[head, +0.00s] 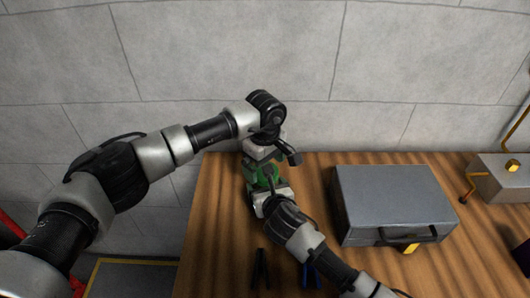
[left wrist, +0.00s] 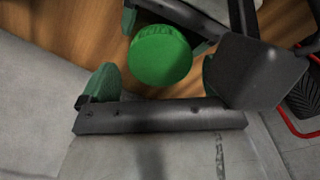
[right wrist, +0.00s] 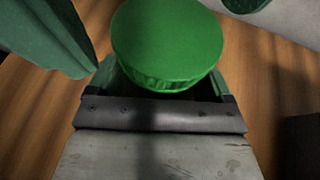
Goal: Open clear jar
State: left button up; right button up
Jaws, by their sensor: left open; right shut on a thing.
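The jar's bright green round lid (left wrist: 160,55) lies between the green fingers of my open left gripper (left wrist: 157,76), with a gap on each side. The right wrist view shows the lid (right wrist: 167,42) large from above. My right gripper (right wrist: 170,88) is shut on the jar below the lid. Its fingertips and the jar's clear body are mostly hidden under the lid. In the head view, my left gripper (head: 264,160) comes down from above and my right gripper (head: 262,186) reaches in from the front. They are close together at the table's left part.
A grey case (head: 393,200) with a dark handle stands on the wooden table (head: 215,235), right of the grippers. A black tool (head: 260,268) and a blue tool (head: 310,273) lie near the front. A metal box (head: 500,180) with yellow parts is at far right. A concrete wall (head: 230,50) is behind.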

pick_arm(q)
jog(key=shift+f, duration=0.7)
jog(key=c, duration=0.9)
jog(key=o, duration=1)
